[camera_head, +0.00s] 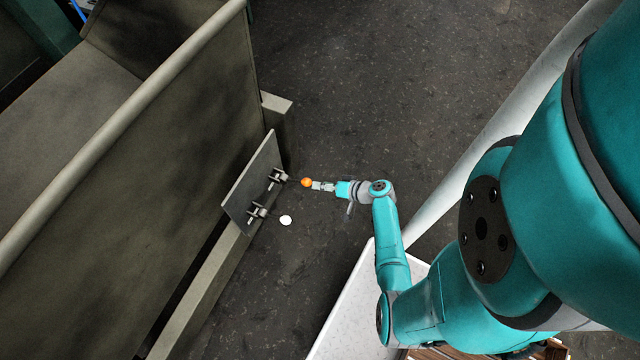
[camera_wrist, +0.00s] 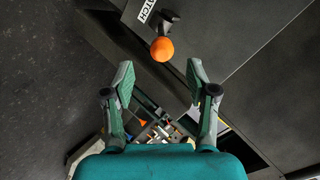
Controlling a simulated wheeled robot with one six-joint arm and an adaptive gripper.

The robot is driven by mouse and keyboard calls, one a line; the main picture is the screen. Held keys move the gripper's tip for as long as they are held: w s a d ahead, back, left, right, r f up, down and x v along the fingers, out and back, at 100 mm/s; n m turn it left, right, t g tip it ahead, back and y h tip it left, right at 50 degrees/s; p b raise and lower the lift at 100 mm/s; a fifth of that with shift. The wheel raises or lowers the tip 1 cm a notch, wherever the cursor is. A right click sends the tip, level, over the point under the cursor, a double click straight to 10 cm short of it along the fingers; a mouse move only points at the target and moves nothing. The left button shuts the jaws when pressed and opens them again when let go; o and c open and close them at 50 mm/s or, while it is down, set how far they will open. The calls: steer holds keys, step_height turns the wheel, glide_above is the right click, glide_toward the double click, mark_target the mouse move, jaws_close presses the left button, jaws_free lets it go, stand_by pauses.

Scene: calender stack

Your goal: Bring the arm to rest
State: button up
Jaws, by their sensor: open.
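My arm (camera_head: 392,245) reaches left from my body, with its teal links bent at the elbow. My gripper (camera_head: 318,185) is at its far end, close to a grey panel (camera_head: 252,187) with two bracket-like fittings. In the wrist view my gripper (camera_wrist: 160,88) has its two fingers spread wide with nothing between them. An orange ball-shaped knob (camera_wrist: 162,49) sits just beyond the fingertips, apart from them. The knob also shows in the head view (camera_head: 306,182), right in front of the fingertips.
A large grey-green machine housing (camera_head: 110,190) with a long rail fills the left. A white round object (camera_head: 286,220) shows below the knob. A pale speckled surface (camera_head: 345,310) lies under my arm. Dark floor (camera_head: 390,90) is open behind. A label ending in "TCH" (camera_wrist: 147,11) is near the knob.

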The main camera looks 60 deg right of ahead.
stand_by(0.5)
steer(key=s+a+f+n+g, duration=0.1)
steer(key=s+a+f+g, duration=0.15)
steer(key=a, duration=0.85)
steer(key=s+a+r+n+h, duration=0.2)
steer(key=s+a+r, duration=0.3)
steer(key=s+a, duration=0.3)
steer(key=s+a+r+n+t, duration=0.1)
steer(key=s+a+r+n, duration=0.1)
steer(key=r, duration=0.9)
steer(key=s+a+r+n+t, duration=0.2)
steer(key=s+r+n, duration=0.1)
steer(key=r, duration=0.8)
steer(key=s+a+r+n+t+y, duration=0.1)
steer(key=s+r, duration=0.4)
steer(key=r, duration=0.6)
steer(key=shift+a+r+n+t, duration=0.35)
steer(key=shift+a+n+t, duration=0.35)
steer(key=shift+a, duration=0.4)
